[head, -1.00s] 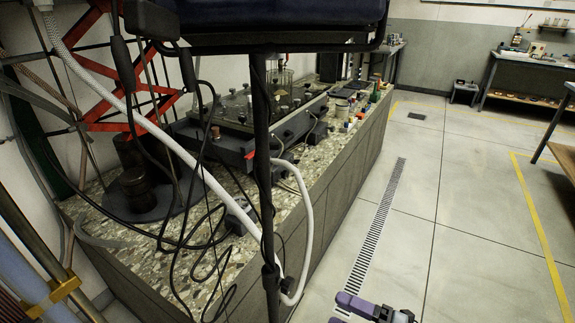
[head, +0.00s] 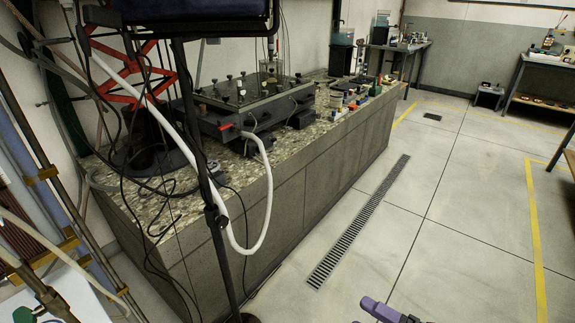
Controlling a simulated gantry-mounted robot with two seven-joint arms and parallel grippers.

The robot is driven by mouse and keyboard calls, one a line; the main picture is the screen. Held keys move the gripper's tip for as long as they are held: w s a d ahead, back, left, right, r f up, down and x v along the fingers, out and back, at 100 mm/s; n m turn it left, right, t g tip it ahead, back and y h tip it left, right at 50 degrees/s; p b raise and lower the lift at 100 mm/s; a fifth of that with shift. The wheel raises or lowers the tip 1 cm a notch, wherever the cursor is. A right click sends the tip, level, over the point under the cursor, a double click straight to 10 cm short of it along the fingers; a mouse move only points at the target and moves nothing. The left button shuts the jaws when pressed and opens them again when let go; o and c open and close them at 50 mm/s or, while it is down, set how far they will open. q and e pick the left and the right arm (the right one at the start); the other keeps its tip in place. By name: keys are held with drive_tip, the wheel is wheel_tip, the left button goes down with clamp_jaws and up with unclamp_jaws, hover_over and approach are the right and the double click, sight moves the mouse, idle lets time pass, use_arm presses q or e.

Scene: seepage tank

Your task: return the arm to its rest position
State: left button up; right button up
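A purple and dark part of one of my arms (head: 385,311) shows at the bottom edge of the head view, right of centre, over the bare floor. I cannot make out fingertips on it, and most of the arm is below the picture. Neither gripper can be made out in this view. The seepage tank apparatus (head: 250,105), a dark flat frame with several knobs, sits on the stone-topped bench, apart from my arm.
The stone-topped bench (head: 290,200) runs along the left wall. A black pole (head: 205,190) with a white hose (head: 264,215) and cables stands before it. A floor drain grate (head: 360,221) lies beside the bench. The tiled floor (head: 440,225) at right is clear.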

drive_tip(key=s+a+r+m+t+h+p, duration=0.1)
drive_tip(key=s+r+m+t+h+p, duration=0.15)
drive_tip(key=r+m+p, duration=0.5)
drive_tip(key=s+a+r+m+t+h+p, duration=0.1)
drive_tip(key=s+a+r+m+h+p, duration=0.25)
drive_tip(key=p, duration=0.65)
drive_tip(key=s+d+f+m+g+h+p, duration=0.4)
drive_tip(key=s+d+f+m+g+h, duration=0.45)
drive_tip(key=s+d+m+g, duration=0.35)
use_arm(q)
wheel_tip(320, 180, up, 60)
drive_tip(key=p, duration=3.8)
drive_tip(key=shift+s+d+f, duration=0.15)
drive_tip(key=shift+d+f, duration=0.05)
use_arm(e)
wheel_tip(320, 180, up, 37)
drive_tip(key=a+t, duration=0.1)
drive_tip(key=shift+s+a+r, duration=0.15)
drive_tip(key=shift+s+a, duration=0.1)
drive_tip(key=shift+s, duration=0.2)
use_arm(q)
drive_tip(key=shift+o, duration=0.4)
use_arm(e)
drive_tip(key=shift+y, duration=0.25)
